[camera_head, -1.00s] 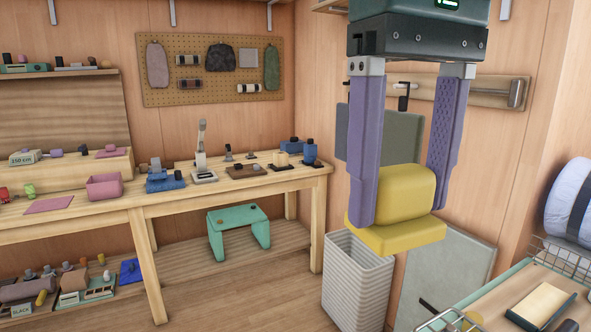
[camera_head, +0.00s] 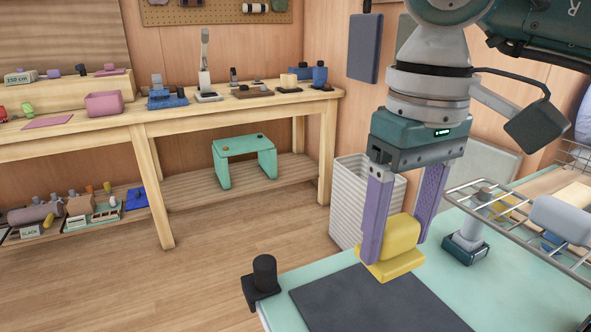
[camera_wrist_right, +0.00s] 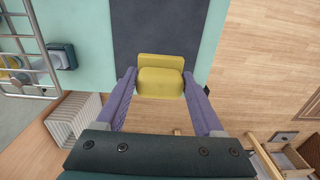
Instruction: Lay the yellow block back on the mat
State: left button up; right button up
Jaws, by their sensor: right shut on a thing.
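The yellow block (camera_head: 401,236) has a rounded upper part on a wider flat base. My right gripper (camera_head: 394,238) is shut on it, with one purple finger on each side. In the head view the block hangs above the far part of the dark grey mat (camera_head: 370,305). In the right wrist view the yellow block (camera_wrist_right: 161,78) sits between the fingertips (camera_wrist_right: 160,85), with the dark mat (camera_wrist_right: 157,25) beyond it. I cannot tell exactly how high it is above the mat. My left gripper is not in view.
The mat lies on a pale green tabletop (camera_head: 310,281). A black clamp-like piece (camera_head: 263,277) stands at its left edge. A wire rack (camera_head: 520,215) and a grey post on a dark base (camera_head: 466,245) are to the right. A ribbed white bin (camera_head: 350,200) stands behind the table.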

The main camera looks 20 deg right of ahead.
aim_at(401, 253)
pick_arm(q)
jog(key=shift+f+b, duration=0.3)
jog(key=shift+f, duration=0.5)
pick_arm(e)
jog(key=shift+d+f, duration=0.2)
jog(key=shift+f, duration=0.5)
jog(key=shift+d+f, duration=0.15)
jog(key=shift+f, duration=0.55)
jog(key=shift+s, duration=0.1)
jog(key=shift+s+f+b, duration=0.1)
jog(key=shift+f+b, duration=0.25)
jog(key=shift+b, duration=0.15)
notch_tip(401, 253, down, 4)
jog(key=b, duration=0.4)
jog(key=shift+f, duration=0.25)
pick_arm(q)
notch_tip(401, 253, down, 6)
jog(key=b, duration=0.1)
pick_arm(e)
jog(key=shift+f, duration=0.4)
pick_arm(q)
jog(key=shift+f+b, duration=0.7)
pick_arm(e)
jog(key=shift+f, duration=0.55)
jog(key=o, duration=1.2)
jog(key=shift+r, duration=0.1)
